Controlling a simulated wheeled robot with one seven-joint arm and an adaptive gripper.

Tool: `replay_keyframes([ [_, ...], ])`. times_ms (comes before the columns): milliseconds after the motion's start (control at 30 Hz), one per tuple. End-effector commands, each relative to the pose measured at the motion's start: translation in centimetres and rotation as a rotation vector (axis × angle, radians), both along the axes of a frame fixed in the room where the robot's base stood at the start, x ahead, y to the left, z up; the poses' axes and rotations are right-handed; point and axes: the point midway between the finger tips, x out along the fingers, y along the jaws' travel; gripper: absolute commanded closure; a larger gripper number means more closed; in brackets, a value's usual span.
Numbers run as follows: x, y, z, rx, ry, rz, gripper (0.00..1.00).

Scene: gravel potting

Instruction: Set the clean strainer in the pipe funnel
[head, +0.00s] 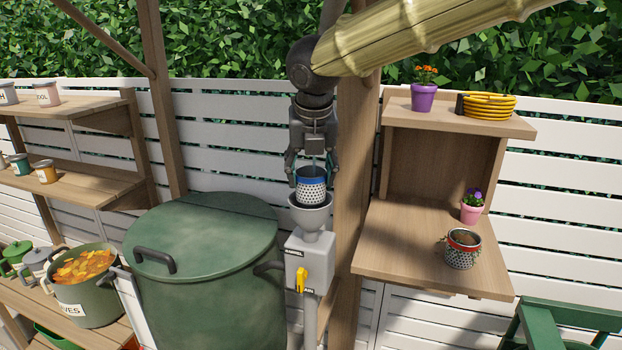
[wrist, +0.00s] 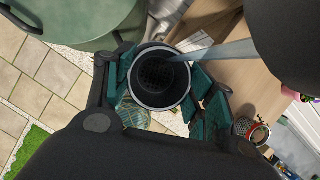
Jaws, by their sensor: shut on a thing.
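The clean strainer (head: 311,183) is a white perforated cup with a blue band. My gripper (head: 312,168) is shut on it from above and holds it upright over the grey pipe funnel (head: 311,222). The strainer's lower end overlaps the funnel mouth in the head view; I cannot tell whether it touches inside. In the wrist view my gripper (wrist: 162,88) has its teal finger pads on both sides of the strainer's dark round opening (wrist: 160,76). A second strainer (head: 462,250) with a red band, soil and green bits stands on the right shelf.
The funnel tops a grey box with a yellow lever (head: 301,280). A large green lidded barrel (head: 205,250) stands close on the left, a wooden post (head: 357,200) close on the right. The shelf (head: 400,262) also bears a pink flowerpot (head: 471,213).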

Motion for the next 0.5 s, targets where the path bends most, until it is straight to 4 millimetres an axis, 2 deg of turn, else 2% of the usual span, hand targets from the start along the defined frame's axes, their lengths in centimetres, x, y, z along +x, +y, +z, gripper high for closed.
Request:
replay_keyframes([
  [233,-0.1,0.0,-2.5,-0.003,0.004,0.0,0.73],
  [500,-0.1,0.0,-2.9,-0.001,0.001,0.0,0.73],
])
